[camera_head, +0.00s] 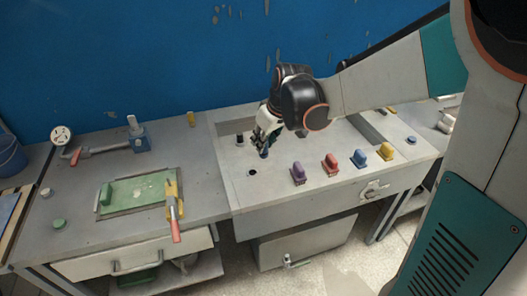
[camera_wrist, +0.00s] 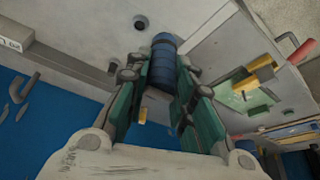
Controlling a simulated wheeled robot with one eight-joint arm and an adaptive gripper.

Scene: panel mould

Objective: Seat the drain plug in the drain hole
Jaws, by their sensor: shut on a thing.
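My gripper (camera_wrist: 160,85) is shut on a dark blue ribbed cylinder (camera_wrist: 163,45), which I take to be the drain plug. In the head view its blue end (camera_head: 264,154) shows just below my gripper (camera_head: 265,143), above the grey panel top. A round dark hole (camera_head: 252,173), likely the drain hole, lies in the panel a little nearer the front and left of the plug. The hole also shows in the wrist view (camera_wrist: 141,23), just left of the plug's end. The plug is apart from the hole. Its exact height over the panel is hard to tell.
Purple (camera_head: 298,174), red (camera_head: 331,164), blue (camera_head: 360,158) and yellow (camera_head: 386,151) knobs stand right of the hole. A small dark round thing (camera_head: 240,139) lies behind it. A green tray (camera_head: 140,190) is on the left bench. The panel around the hole is clear.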

